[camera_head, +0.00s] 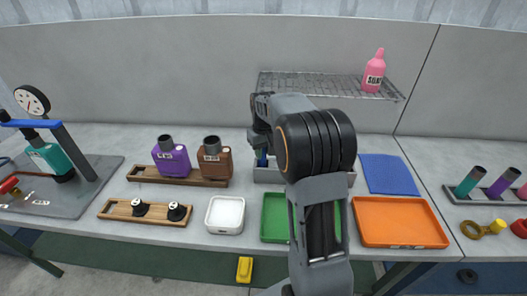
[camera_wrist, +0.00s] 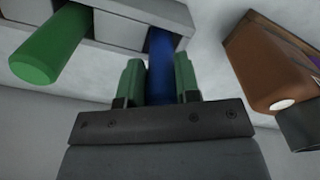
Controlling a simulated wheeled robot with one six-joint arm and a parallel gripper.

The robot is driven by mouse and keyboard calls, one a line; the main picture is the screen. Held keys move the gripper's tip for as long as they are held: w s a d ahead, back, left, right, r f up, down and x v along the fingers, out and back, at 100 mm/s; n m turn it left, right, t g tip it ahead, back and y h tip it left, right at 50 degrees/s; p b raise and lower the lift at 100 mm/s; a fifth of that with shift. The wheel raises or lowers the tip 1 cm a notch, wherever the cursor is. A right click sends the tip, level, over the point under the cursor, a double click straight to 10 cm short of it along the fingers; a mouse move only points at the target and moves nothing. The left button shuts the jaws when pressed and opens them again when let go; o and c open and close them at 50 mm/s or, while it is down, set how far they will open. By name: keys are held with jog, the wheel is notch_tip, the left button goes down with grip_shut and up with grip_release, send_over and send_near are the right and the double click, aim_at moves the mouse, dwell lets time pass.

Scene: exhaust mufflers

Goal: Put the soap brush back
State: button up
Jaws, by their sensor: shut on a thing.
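A blue handle (camera_wrist: 160,62) stands between my gripper's green fingers (camera_wrist: 159,80) in the wrist view, and my gripper is shut on it. It looks like the handle of the soap brush, but no bristles show. Its far end meets the grey slotted holder (camera_wrist: 205,12); I cannot tell how deep it sits. A bit of blue (camera_head: 262,160) also shows below my wrist in the head view, at the holder (camera_head: 268,176) behind my arm. A green handle (camera_wrist: 50,50) sticks out of the same holder beside the blue one. My arm hides most of the holder in the head view.
A brown muffler (camera_head: 215,160) and a purple one (camera_head: 171,158) stand in a wooden rack close left of the holder. A wire shelf (camera_head: 310,84) with a pink bottle (camera_head: 374,72) hangs above. A blue mat (camera_head: 388,174), green tray (camera_head: 275,215) and orange tray (camera_head: 400,222) lie near.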

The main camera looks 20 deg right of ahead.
jog(key=o, duration=0.9)
notch_tip(320, 180, up, 10)
jog(key=shift+r, duration=0.1)
jog(key=shift+s+a+r+p, duration=0.1)
jog(key=shift+r+p, duration=0.2)
jog(key=shift+r, duration=0.45)
jog(key=s+a+f+t, duration=0.1)
jog(key=s+a+f, duration=0.1)
jog(key=s, duration=0.5)
jog(key=s+a+f+t, duration=0.1)
jog(key=s+a+f, duration=0.2)
jog(key=s+a, duration=0.2)
jog(key=s+a+f+t, duration=0.1)
jog(key=s+a+f, duration=0.1)
jog(key=s, duration=0.7)
jog(key=shift+s+a+f+t, duration=0.1)
jog(key=shift+a+f+t, duration=0.05)
jog(key=shift+a, duration=0.3)
jog(key=shift+s+a+f+t, duration=0.1)
jog(key=shift+a+t, duration=0.05)
jog(key=shift+a, duration=0.3)
